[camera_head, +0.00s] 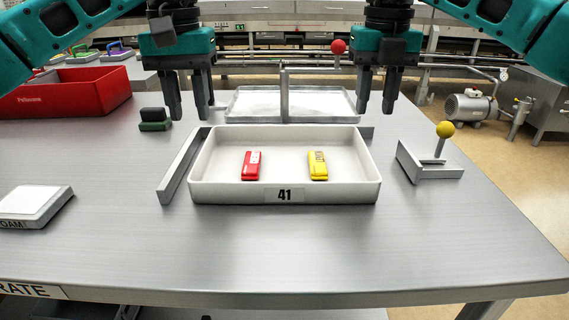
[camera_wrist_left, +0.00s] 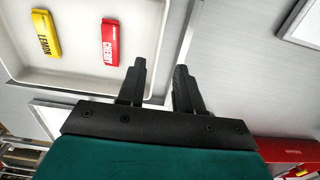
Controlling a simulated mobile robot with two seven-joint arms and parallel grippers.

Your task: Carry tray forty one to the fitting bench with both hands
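Tray forty one (camera_head: 340,192), a white shallow tray labelled 41, sits level on a grey metal table. A red packet (camera_head: 251,166) and a yellow packet (camera_head: 318,166) lie in it, marked CHERRY and LEMON in the left wrist view. My left gripper (camera_head: 190,112) is open and empty, above and behind the tray's left end. In the left wrist view its fingers (camera_wrist_left: 160,85) are apart near the tray's side wall (camera_wrist_left: 165,45). My right gripper (camera_head: 376,106) hangs with its fingers apart, behind the tray's right end. Neither gripper appears to touch the tray.
A grey rail (camera_head: 182,170) stands along the tray's left side. A yellow-knobbed bracket (camera_head: 432,168) stands right. A red-knobbed post (camera_head: 285,92) and a metal tray (camera_head: 250,105) are behind. A red crate (camera_head: 70,92) and foam block (camera_head: 35,203) are left. The front table area is clear.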

